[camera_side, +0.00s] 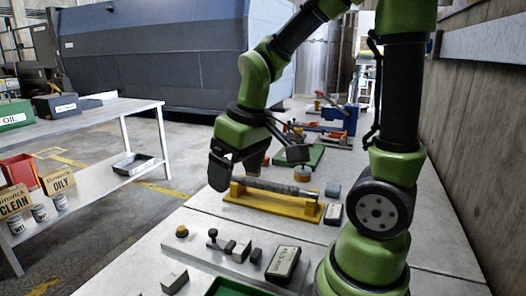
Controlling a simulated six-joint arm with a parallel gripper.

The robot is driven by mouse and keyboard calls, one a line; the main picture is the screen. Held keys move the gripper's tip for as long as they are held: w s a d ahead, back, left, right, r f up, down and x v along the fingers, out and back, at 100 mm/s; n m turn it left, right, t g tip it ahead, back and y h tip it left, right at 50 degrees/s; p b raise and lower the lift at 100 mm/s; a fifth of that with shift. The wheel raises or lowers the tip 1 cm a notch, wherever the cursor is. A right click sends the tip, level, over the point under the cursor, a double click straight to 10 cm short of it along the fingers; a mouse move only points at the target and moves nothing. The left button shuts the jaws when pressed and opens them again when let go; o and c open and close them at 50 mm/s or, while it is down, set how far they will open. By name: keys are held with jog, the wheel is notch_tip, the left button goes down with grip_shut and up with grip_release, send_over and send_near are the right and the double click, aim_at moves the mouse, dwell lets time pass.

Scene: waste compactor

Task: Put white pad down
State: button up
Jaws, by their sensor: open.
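My gripper (222,174) hangs over the grey workbench, near the left end of a yellow cradle (275,206) that carries a long metal cylinder (266,186). The jaws are open; the gap between them is dark and partly hidden by the gripper body. I cannot pick out a white pad with certainty. A small pale grey block (175,279) lies at the bench's front left, apart from the gripper. A small grey-blue block (332,190) lies right of the cradle.
A grey strip (212,255) in front bears a brass-topped piece (182,232), small dark pieces and a labelled black box (283,264). A green tray (235,288) is at the front edge. A blue-and-red vise (340,120) stands farther back. Bare bench lies left of the cradle.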

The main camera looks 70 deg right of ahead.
jog(key=s+a+r+m+t+y, duration=0.1)
jog(key=s+a+r+m+t, duration=0.1)
jog(key=s+a+r+t, duration=0.2)
jog(key=s+a+r, duration=0.2)
jog(key=s+r, duration=0.1)
jog(key=s, duration=0.1)
jog(key=shift+r+y, duration=0.3)
jog(key=shift+y, duration=0.1)
